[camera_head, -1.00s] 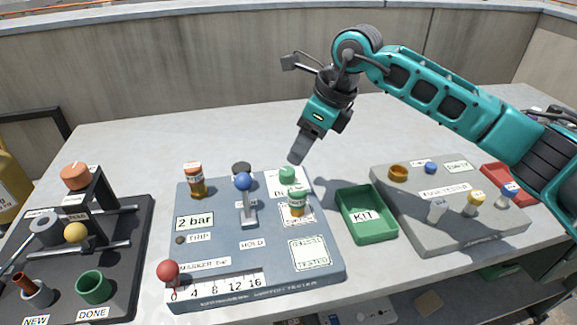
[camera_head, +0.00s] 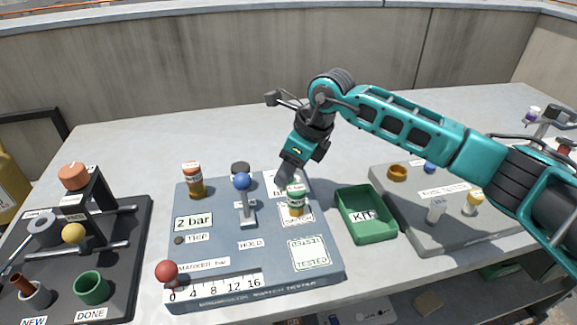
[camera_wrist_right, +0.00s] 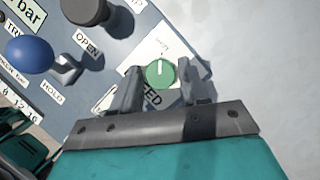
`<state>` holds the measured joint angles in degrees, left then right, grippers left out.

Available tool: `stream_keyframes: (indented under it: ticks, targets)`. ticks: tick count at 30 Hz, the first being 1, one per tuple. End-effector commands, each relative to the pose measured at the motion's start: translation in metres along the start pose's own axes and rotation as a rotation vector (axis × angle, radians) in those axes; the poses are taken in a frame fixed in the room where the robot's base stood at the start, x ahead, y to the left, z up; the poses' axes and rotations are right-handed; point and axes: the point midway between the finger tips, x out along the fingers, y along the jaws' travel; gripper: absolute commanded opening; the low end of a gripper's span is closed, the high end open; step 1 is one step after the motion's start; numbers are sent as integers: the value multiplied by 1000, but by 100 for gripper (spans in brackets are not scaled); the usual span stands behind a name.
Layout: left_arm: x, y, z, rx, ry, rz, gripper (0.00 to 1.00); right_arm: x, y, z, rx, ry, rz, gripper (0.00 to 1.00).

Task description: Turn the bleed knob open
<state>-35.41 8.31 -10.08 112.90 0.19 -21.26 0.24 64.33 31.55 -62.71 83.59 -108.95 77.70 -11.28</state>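The bleed knob (camera_wrist_right: 160,72) is a round green knob with a white line, on a white plate lettered "...EED" in the right wrist view. In that view the white line points toward the top of the picture. My right gripper (camera_head: 284,171) is over the back right of the blue-grey panel and hides the knob in the head view. In the wrist view its two fingers (camera_wrist_right: 158,75) stand apart on either side of the knob, with what looks like a small gap at each side. My left gripper is not in view.
The panel (camera_head: 215,272) also carries a blue-ball lever (camera_head: 243,182), a dark knob (camera_wrist_right: 87,11), a green-capped bottle (camera_head: 296,202) just in front of my gripper, an orange bottle (camera_head: 194,181) and a red ball (camera_head: 167,271). A green KIT tray (camera_head: 384,234) stands to the right.

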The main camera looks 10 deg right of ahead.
Motion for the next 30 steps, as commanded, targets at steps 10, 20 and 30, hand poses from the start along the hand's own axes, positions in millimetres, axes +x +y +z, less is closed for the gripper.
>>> stream_keyframes:
  ticks: [10, 20, 30]
  targets:
    - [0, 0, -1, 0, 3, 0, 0, 0, 0, 0, 0, 0, 0, 10]
    - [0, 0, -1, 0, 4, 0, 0, -1, 0, 0, 26, -1, -12, 5]
    - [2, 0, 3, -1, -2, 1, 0, 0, 1, 1, 214, -2, -91, 5]
